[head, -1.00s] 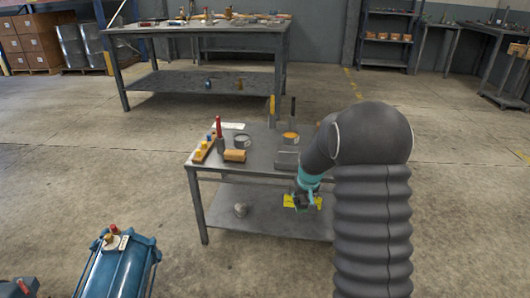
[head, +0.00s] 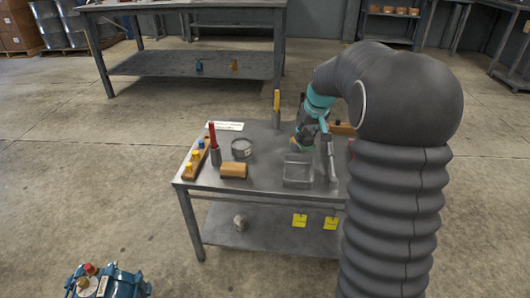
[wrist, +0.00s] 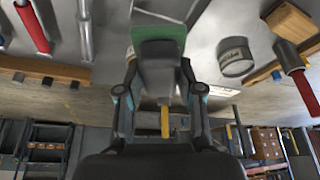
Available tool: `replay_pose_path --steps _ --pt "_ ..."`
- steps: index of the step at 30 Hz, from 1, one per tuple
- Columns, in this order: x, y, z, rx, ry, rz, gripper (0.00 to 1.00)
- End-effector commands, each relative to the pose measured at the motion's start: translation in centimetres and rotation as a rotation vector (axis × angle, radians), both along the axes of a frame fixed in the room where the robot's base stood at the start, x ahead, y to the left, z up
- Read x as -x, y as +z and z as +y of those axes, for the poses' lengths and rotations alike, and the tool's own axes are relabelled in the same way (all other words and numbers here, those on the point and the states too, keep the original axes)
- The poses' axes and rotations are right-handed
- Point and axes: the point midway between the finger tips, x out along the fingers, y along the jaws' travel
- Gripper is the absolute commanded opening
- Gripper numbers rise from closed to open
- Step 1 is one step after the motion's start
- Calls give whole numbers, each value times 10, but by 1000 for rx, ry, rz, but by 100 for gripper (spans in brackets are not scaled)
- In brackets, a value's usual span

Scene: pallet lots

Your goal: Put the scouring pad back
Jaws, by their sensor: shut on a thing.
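My gripper (head: 303,142) is above the back right part of the small grey table (head: 262,183). It is shut on the green scouring pad (wrist: 172,38), which sits between the fingers in the wrist view. A grey metal tray (head: 298,171) stands on the table top, in front of the gripper. In the wrist view, part of the tray (wrist: 168,8) shows beyond the pad. I cannot tell whether the pad touches anything below it.
An orange-brown block (head: 233,171), a round tin (head: 241,148), a red-handled tool (head: 213,143) and a wooden rack (head: 195,160) stand to the left. A yellow-handled tool (head: 276,108) stands upright at the back.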

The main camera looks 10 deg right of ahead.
Motion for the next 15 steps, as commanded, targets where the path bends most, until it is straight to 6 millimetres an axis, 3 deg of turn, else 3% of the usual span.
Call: replay_pose_path --steps 5,15 --pt "-1 -5 8 -1 2 1 4" --pt "-22 -44 67 -1 -3 2 4"
